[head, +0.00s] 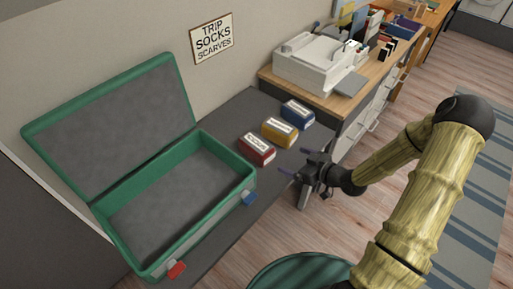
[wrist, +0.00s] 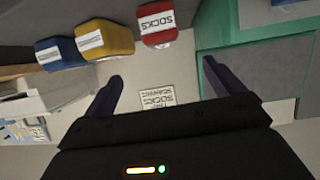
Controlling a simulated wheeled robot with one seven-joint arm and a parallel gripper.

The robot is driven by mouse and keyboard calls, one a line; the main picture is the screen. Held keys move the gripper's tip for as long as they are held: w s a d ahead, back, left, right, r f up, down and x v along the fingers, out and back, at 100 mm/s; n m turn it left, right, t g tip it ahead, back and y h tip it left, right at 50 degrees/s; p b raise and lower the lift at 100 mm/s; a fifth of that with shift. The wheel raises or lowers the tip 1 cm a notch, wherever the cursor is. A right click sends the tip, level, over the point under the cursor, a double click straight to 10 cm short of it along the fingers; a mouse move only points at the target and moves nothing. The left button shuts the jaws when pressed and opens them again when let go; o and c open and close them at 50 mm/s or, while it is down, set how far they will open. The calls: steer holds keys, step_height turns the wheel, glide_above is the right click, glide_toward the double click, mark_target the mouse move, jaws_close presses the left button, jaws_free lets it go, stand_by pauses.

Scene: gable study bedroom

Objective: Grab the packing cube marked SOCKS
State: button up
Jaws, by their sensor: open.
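The packing cube marked SOCKS is the red one (head: 257,149), lying on the dark bench beside the suitcase. Its white label reads SOCKS in the wrist view (wrist: 157,22), where it sits at the top, ahead of the space between my fingers. A yellow cube (head: 279,132) and a blue cube (head: 298,113) lie in a row beyond it; they also show in the wrist view, yellow (wrist: 105,40) and blue (wrist: 57,53), their labels too blurred to read. My gripper (head: 293,163) is open and empty, just right of the red cube and apart from it.
An open green suitcase (head: 196,224) with a bare grey inside stands left of the cubes. A wall sign (head: 212,38) reads TRIP SOCKS SCARVES. A wooden desk with a white printer (head: 313,62) stands behind the blue cube. A green round thing (head: 300,272) is at the bottom.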

mark_target(265, 148)
steer(key=p+x, duration=0.1)
steer(key=x, duration=1.1)
steer(key=shift+a+f, duration=0.1)
steer(key=shift+a, duration=0.05)
steer(key=p+x, duration=0.1)
steer(key=x, duration=0.4)
steer(key=shift+a, duration=0.15)
steer(key=c, duration=1.2)
step_height(265, 148, up, 10)
steer(key=shift+r+b, duration=0.1)
steer(key=shift+b, duration=0.2)
